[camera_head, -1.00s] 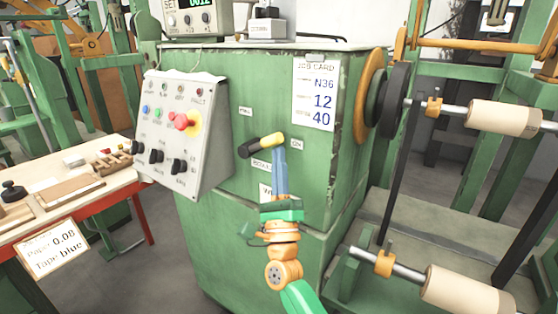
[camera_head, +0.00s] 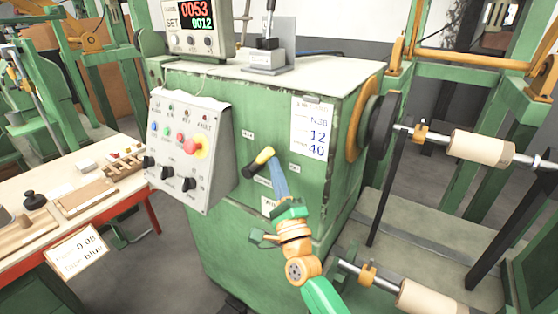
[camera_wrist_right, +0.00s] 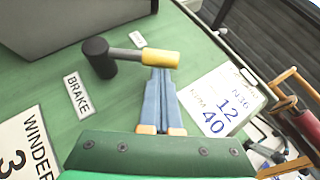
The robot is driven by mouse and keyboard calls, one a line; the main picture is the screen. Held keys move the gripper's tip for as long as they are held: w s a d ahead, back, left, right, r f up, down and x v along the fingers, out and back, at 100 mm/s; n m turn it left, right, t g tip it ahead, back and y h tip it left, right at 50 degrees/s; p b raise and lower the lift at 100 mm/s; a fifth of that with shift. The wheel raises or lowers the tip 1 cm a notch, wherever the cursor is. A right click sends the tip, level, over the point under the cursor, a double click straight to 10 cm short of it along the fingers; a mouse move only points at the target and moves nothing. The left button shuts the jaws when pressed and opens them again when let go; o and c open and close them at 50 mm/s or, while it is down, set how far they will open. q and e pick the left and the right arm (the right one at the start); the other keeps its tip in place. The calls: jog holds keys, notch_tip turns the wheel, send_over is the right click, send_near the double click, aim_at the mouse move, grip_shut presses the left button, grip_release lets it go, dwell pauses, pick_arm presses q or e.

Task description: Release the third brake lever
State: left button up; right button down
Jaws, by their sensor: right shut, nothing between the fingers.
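The brake lever has a black hub (camera_head: 249,171) and a yellow grip (camera_head: 264,155) on the front of a green cabinet (camera_head: 225,235). In the head view its grip points up and to the right. My right gripper (camera_head: 274,163) is shut and empty, its blue fingers at the yellow grip from below. In the right wrist view the fingertips (camera_wrist_right: 160,72) meet the underside of the yellow grip (camera_wrist_right: 160,59); firm contact is hard to tell. A BRAKE label (camera_wrist_right: 77,95) and a WINDER 3 label (camera_wrist_right: 28,150) show there. My left gripper is out of view.
A grey control box (camera_head: 187,150) with knobs and a red button juts out left of the lever. A job card (camera_head: 313,128) hangs to the right. A wooden bench (camera_head: 95,205) stands at left, and shafts with pale rolls (camera_head: 482,148) at right.

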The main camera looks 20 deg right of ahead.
aim_at(264, 155)
jog(key=r+n+p, duration=0.1)
jog(key=r+g+y+p, duration=0.1)
jog(key=p, duration=0.1)
jog(key=w+r+n+g+p, duration=0.1)
jog(key=p, duration=0.1)
jog(key=shift+a+r+n+y, duration=0.1)
jog(key=shift+a+n+y, duration=0.2)
jog(key=shift+a, duration=0.1)
jog(key=shift+w+a+g+p, duration=0.15)
jog(key=shift+g+p, duration=0.15)
jog(key=shift+p, duration=0.1)
jog(key=shift+w+a+r, duration=0.1)
jog(key=shift+w+a, duration=0.05)
jog(key=shift+w, duration=0.05)
jog(key=shift+w+a+r, duration=0.15)
jog(key=shift+w+a, duration=0.15)
jog(key=shift+w, duration=0.1)
jog(key=shift+w+a+r, duration=0.25)
jog(key=shift+w+a, duration=0.05)
jog(key=shift+w, duration=0.05)
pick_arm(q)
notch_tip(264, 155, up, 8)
pick_arm(e)
jog(key=shift+w+a+r, duration=0.1)
jog(key=shift+r, duration=0.05)
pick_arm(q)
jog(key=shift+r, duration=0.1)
pick_arm(e)
jog(key=shift+r, duration=0.1)
